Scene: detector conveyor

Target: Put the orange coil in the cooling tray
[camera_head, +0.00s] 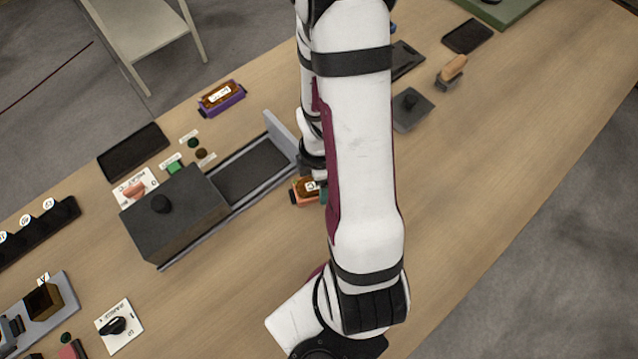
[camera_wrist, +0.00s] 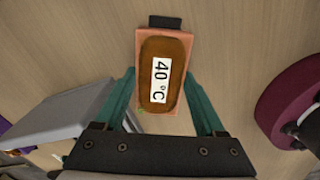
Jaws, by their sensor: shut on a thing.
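The orange coil (camera_wrist: 144,38) has a brown winding and a label reading 40 °C. In the wrist view it sits between the two teal fingers of my gripper (camera_wrist: 160,75), which is shut on its sides. In the head view the orange coil (camera_head: 296,194) shows partly beside my arm, at the right end of the conveyor; the fingers are largely hidden there. Whether it touches the table I cannot tell. A flat black tray (camera_head: 133,151) lies at the left and another (camera_head: 467,36) at the upper right; I cannot tell which is the cooling tray.
The conveyor (camera_head: 252,172) has a dark box-shaped detector (camera_head: 173,213) with a knob over its left part. A purple coil (camera_head: 222,98) lies behind it. A stamp with a wooden handle (camera_head: 453,68) and a dark knobbed plate (camera_head: 411,109) stand right of my arm. The table's right front is clear.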

